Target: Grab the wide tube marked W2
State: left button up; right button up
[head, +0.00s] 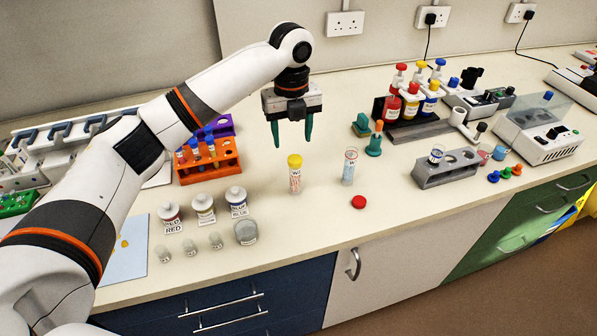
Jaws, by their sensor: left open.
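A wide tube with a yellow cap (295,175) stands upright on the bench in the middle of the head view. Its label begins with a W; I cannot read the rest for sure. A second wide tube, uncapped (349,167), stands to its right, its mark too small to read. A red cap (359,202) lies on the bench in front of it. Another tube (436,155) sits in the grey rack (450,172) on the right. My left gripper (292,142) points down, open and empty, above and apart from the yellow-capped tube. My right gripper is not in view.
An orange rack (207,170) with small tubes stands to the left. Several white-lidded jars (204,207) stand in front of it. A green stand (374,145) and dark tray of coloured bottles (410,104) stand at the back right.

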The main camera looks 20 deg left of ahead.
aim_at(295, 159)
pick_arm(q)
jog(key=f, duration=0.1)
jog(key=s+f, duration=0.1)
jog(key=f, duration=0.1)
jog(key=shift+f+p, duration=0.25)
jog(key=shift+p, duration=0.1)
jog(key=f, duration=0.1)
jog(key=f+p, duration=0.1)
jog(key=f, duration=0.2)
jog(key=shift+w+d+f+p, duration=0.25)
jog(key=shift+d+f+p, duration=0.1)
jog(key=shift+f+p, duration=0.05)
jog(key=shift+f, duration=0.6)
jog(key=shift+w, duration=0.1)
jog(key=c, duration=0.9)
jog(key=shift+c, duration=1.3)
grip_shut()
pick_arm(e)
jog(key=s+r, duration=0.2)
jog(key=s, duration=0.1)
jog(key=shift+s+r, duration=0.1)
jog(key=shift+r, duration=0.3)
